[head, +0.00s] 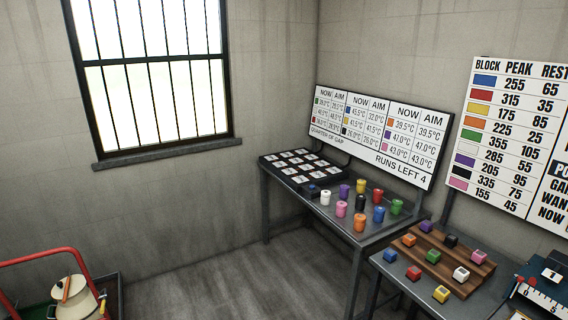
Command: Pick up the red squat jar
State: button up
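The red squat jar (377,195) stands upright at the back right of a group of coloured jars on the grey table (300,211) under the NOW/AIM board. It is partly hidden by the jars in front of it. A yellow jar (361,186) stands to its left, a black jar (360,202) to its front left, a blue jar (379,214) in front and a green jar (396,206) to its right. My gripper does not show in the head view.
A black tray of cards (265,165) is at the table's left end. A nearer table holds coloured blocks, several on a wooden stepped stand (445,261). A red-railed cart (40,256) with a cream pot (75,298) is lower left. The floor between (200,285) is clear.

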aim_at(377, 195)
jog(key=i+j, duration=0.1)
jog(key=i, duration=0.8)
jog(key=i+z, duration=0.1)
jog(key=i, duration=0.85)
jog(key=k+j+z, duration=0.1)
jog(key=j+z, duration=0.4)
jog(key=j, duration=1.15)
